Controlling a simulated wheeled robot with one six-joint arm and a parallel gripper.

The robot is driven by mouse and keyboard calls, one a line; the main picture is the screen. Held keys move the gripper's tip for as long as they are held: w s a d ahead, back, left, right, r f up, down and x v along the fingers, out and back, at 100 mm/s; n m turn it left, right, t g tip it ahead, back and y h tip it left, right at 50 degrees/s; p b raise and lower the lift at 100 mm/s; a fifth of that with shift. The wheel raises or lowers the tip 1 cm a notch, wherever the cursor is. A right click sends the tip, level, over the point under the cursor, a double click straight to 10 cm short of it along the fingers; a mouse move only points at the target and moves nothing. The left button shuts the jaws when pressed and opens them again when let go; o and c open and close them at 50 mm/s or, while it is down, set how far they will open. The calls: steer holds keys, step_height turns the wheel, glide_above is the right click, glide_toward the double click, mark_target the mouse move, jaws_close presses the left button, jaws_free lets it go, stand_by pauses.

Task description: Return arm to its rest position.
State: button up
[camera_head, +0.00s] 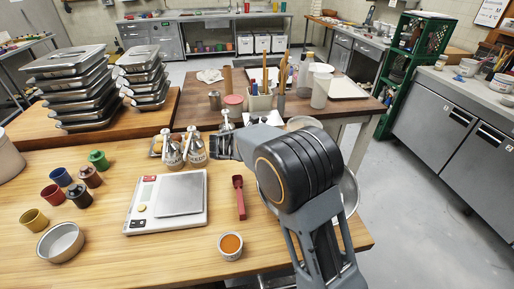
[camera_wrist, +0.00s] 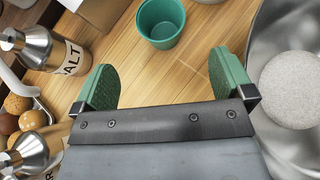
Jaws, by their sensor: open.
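My arm reaches out over the wooden table (camera_head: 105,265) from the right. My gripper (camera_wrist: 165,85) is open in the wrist view, its two green pads spread wide with only bare wood between them. In the head view my gripper (camera_head: 222,146) is at the far side of the table, just right of two metal-topped shakers, and its pads are hard to make out. A green cup (camera_wrist: 160,20) stands beyond the pads in the wrist view, apart from them. A shaker marked SALT (camera_wrist: 62,55) is left of the left pad.
A metal bowl (camera_wrist: 262,75) with a pale round lump is close on the right. A scale (camera_head: 135,217), a red scoop (camera_head: 239,197) and a small orange-filled cup (camera_head: 231,246) lie left of my arm. Stacked trays (camera_head: 75,90) stand back left. Open floor (camera_head: 420,215) is at right.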

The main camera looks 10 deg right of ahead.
steer(key=shift+s+a+r, duration=0.15)
steer(key=shift+s+a, duration=0.05)
stand_by(0.4)
